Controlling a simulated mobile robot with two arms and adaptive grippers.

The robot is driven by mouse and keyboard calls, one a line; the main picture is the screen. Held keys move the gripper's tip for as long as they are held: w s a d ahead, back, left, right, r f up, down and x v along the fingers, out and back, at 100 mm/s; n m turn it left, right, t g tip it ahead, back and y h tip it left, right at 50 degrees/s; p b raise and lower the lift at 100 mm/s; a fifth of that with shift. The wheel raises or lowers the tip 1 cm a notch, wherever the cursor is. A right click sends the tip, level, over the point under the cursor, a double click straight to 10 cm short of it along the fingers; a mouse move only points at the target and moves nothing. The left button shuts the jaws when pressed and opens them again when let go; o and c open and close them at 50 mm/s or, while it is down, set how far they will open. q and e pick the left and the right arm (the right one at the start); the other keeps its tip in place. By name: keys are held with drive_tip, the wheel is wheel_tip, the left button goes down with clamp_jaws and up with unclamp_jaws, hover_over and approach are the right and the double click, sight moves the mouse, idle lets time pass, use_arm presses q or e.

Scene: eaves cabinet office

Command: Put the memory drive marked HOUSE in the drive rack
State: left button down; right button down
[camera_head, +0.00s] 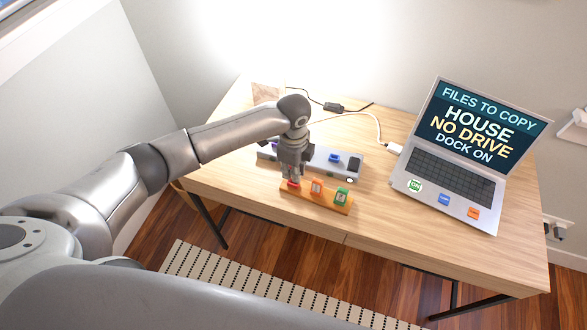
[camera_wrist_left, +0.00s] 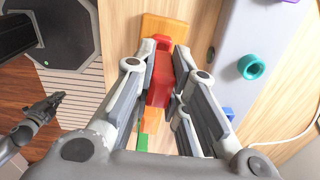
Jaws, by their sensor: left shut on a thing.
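My left gripper (camera_head: 291,178) points down at the left end of an orange rack (camera_head: 330,203) on the desk. It is shut on a red drive (camera_wrist_left: 160,82), which is at that end of the rack; I cannot tell if it is fully seated. An orange drive (camera_head: 316,187) and a green drive (camera_head: 341,196) stand in the same rack. No HOUSE marking is readable on any drive. What seems to be my right gripper (camera_wrist_left: 42,108) hangs low at the left of the wrist view, its jaws unclear.
A grey dock (camera_head: 320,160) behind the rack carries a blue piece (camera_head: 335,158), a teal ring (camera_wrist_left: 251,66) and a dark block (camera_head: 354,163). The laptop (camera_head: 460,150) reads FILES TO COPY, HOUSE, NO DRIVE, DOCK ON. A white cable runs behind the dock. The desk's front right is clear.

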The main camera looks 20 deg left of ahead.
use_arm(q)
drive_tip(key=shift+p, duration=0.3)
idle(0.9)
drive_tip(key=shift+p, duration=0.5)
drive_tip(key=shift+p, duration=0.3)
drive_tip(key=shift+f, duration=0.4)
idle(0.5)
drive_tip(key=shift+f+b, duration=0.7)
drive_tip(key=shift+f, duration=0.15)
drive_tip(key=c, duration=1.4)
unclamp_jaws()
drive_tip(key=shift+o, duration=0.2)
